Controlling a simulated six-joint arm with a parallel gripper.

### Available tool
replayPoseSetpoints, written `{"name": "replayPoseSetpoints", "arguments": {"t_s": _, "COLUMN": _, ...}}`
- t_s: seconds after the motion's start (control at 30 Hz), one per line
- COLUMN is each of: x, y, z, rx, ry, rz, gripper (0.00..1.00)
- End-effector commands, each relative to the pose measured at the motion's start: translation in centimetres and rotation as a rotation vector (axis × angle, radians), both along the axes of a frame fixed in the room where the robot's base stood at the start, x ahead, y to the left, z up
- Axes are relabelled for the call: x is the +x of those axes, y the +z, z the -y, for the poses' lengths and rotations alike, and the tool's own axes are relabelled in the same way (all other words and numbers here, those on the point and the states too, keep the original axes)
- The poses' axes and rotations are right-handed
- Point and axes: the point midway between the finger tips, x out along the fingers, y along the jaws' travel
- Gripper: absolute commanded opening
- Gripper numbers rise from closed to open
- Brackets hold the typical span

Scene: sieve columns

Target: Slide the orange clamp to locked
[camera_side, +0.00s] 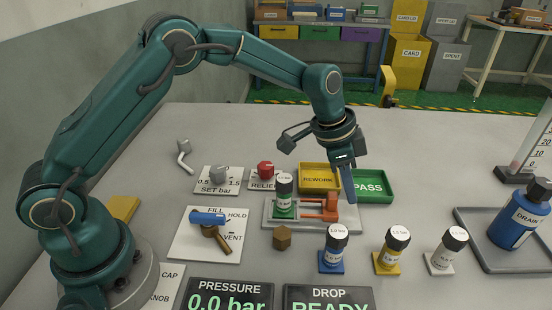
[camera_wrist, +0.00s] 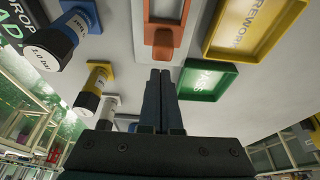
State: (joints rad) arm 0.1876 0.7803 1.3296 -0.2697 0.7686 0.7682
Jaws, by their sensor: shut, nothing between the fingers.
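The orange clamp (camera_side: 320,210) sits on a pale grey base plate (camera_side: 290,226), to the right of a dark-capped column (camera_side: 285,190) with a green band that stands upright on the same plate. My gripper (camera_side: 350,199) is shut and empty, pointing down at the clamp's right end. In the wrist view the clamp (camera_wrist: 163,42) lies just beyond the tips of my shut gripper (camera_wrist: 161,72). I cannot tell whether the fingertips touch it. No lock marking on the clamp is readable.
Behind the clamp are the yellow REWORK tray (camera_side: 318,167) and the green PASS tray (camera_side: 384,181). In front stand columns on blue (camera_side: 331,267), yellow (camera_side: 386,268) and white (camera_side: 438,268) bases.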

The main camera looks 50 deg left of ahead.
Motion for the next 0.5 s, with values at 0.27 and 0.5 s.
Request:
{"name": "replayPoseSetpoints", "arguments": {"t_s": 0.27, "x": -0.79, "y": 0.04, "z": -0.80, "rx": 0.000, "ry": 0.002, "rz": 0.000, "gripper": 0.00}}
{"name": "replayPoseSetpoints", "arguments": {"t_s": 0.5, "x": -0.85, "y": 0.01, "z": -0.85, "rx": 0.000, "ry": 0.001, "rz": 0.000, "gripper": 0.00}}
